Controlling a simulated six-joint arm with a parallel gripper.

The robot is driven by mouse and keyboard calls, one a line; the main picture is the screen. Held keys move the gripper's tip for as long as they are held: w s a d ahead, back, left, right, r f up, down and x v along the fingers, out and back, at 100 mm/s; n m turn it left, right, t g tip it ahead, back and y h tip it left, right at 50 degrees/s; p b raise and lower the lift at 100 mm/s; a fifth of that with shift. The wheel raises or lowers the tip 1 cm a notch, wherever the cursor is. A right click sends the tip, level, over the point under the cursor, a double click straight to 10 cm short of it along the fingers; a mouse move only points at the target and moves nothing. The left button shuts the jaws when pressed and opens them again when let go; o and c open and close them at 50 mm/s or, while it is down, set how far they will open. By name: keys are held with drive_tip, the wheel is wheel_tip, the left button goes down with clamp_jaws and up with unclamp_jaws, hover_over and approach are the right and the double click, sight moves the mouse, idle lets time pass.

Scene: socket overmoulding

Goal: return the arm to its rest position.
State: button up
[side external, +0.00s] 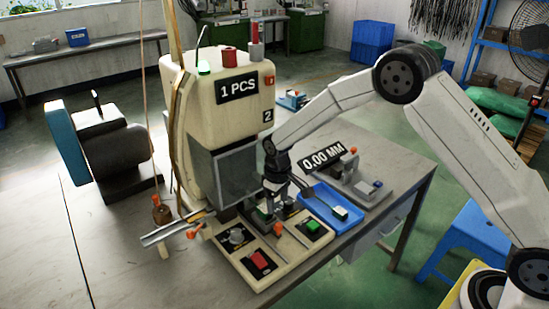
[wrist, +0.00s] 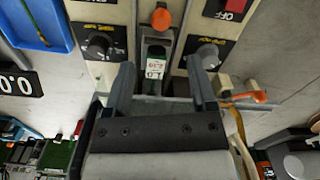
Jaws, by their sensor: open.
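My gripper (side external: 271,208) is low in front of the cream machine (side external: 228,92), above the back of its control panel (side external: 283,250). In the wrist view my gripper (wrist: 160,72) is open, its two grey fingers apart. A small part with a white and red label (wrist: 156,68) sits in a narrow metal slot between the fingers in that view; I cannot tell whether they touch it. An orange knob (wrist: 161,20) stands just beyond it. My arm reaches in from the right in the side view.
A blue tray (side external: 352,222) holding a small white and green part stands right of my gripper. Behind it is a gauge with a 0.00 MM display (side external: 328,160). Panel knobs (wrist: 98,45) flank the slot. A metal rail (side external: 172,231) juts out left.

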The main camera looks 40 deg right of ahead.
idle(0.3)
drive_tip(key=shift+s+d+r, duration=0.15)
drive_tip(key=shift+s+r, duration=0.25)
drive_tip(key=shift+r, duration=0.1)
drive_tip(key=s+d+r+m+t, duration=0.1)
drive_tip(key=s+r, duration=0.3)
drive_tip(key=s, duration=0.7)
drive_tip(key=s+d+r+m+t, duration=0.1)
drive_tip(key=s+d+r+m, duration=0.1)
drive_tip(key=s, duration=0.9)
wheel_tip(320, 180, up, 2)
drive_tip(key=shift+s+d+r+t, duration=0.25)
drive_tip(key=shift+s+d+t, duration=0.1)
drive_tip(key=shift+d, duration=0.45)
